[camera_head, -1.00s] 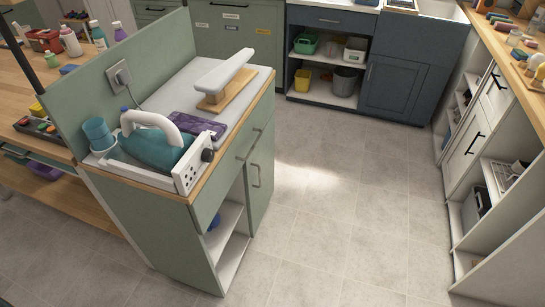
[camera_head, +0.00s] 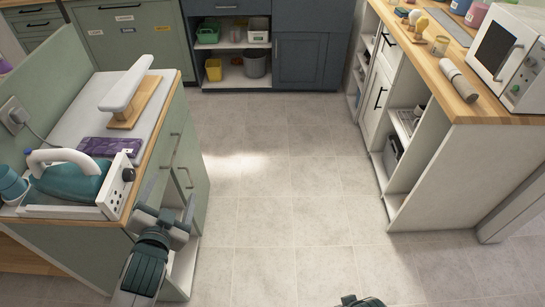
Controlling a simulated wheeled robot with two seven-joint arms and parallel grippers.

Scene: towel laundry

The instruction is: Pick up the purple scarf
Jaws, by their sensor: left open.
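The purple scarf (camera_head: 110,146) lies folded flat on the ironing counter at the left, between the teal iron and the small sleeve board. It has a dark pattern. My left gripper (camera_head: 168,203) is open and empty, in front of the counter's right side, to the right of and below the scarf in the picture. It is apart from the scarf. My right gripper is not in view; only a dark piece that looks like part of my right arm shows at the bottom edge.
The teal iron (camera_head: 68,180) with a white handle sits in a white holder at the counter's near end. The sleeve board (camera_head: 128,85) stands behind the scarf. A wooden-topped counter (camera_head: 440,75) with a white microwave (camera_head: 512,58) is at the right. The tiled floor (camera_head: 290,190) between is clear.

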